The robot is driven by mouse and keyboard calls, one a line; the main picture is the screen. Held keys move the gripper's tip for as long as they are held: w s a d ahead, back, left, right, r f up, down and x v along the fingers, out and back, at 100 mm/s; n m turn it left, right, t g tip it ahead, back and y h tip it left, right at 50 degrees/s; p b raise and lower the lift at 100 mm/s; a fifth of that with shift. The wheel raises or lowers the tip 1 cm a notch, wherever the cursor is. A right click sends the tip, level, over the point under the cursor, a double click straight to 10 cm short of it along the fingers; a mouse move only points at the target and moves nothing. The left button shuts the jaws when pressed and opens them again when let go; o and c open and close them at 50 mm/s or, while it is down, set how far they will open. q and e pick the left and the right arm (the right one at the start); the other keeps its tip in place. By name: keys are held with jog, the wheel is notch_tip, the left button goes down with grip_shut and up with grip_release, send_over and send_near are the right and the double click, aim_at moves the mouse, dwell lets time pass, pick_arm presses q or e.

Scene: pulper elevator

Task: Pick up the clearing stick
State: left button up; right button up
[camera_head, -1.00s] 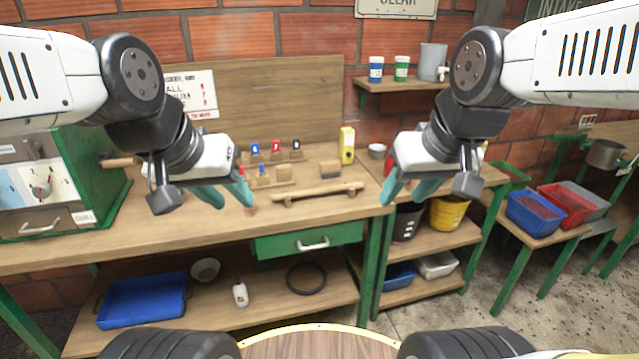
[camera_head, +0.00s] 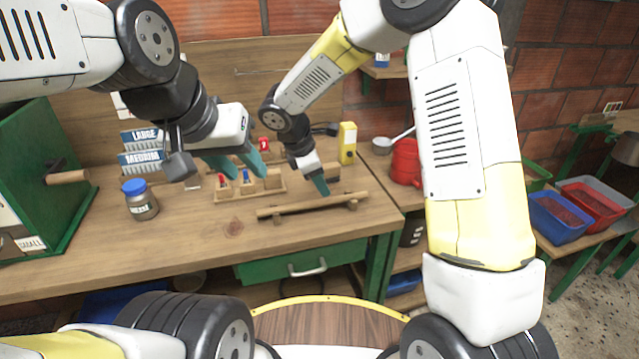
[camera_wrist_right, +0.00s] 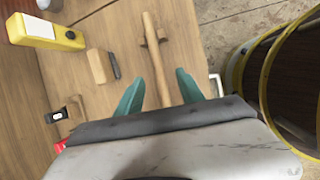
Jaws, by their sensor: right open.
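The clearing stick, a plain wooden rod (camera_head: 285,209), lies across two small wooden rests near the front edge of the workbench. In the right wrist view the stick (camera_wrist_right: 156,58) runs between the two teal fingers of my right gripper (camera_wrist_right: 160,78). The fingers are apart, one on each side of the stick, with no grip on it. In the head view my right gripper (camera_head: 322,188) points down just over the stick's right half. My left gripper (camera_head: 249,172) is open and empty above the bench, left of the stick and behind it.
A wooden rack (camera_head: 240,192) with coloured tags stands behind the stick. A yellow device (camera_head: 347,143), a red container (camera_head: 406,162) and a blue-lidded jar (camera_head: 141,200) stand on the surfaces around. A green drawer (camera_head: 300,262) is below the bench front. Bare bench lies left of the stick.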

aim_at(328, 199)
jog(key=x, duration=0.5)
jog(key=a+x, duration=0.1)
jog(key=x, duration=0.2)
jog(key=shift+w+f, duration=0.1)
jog(key=shift+w, duration=0.1)
grip_shut()
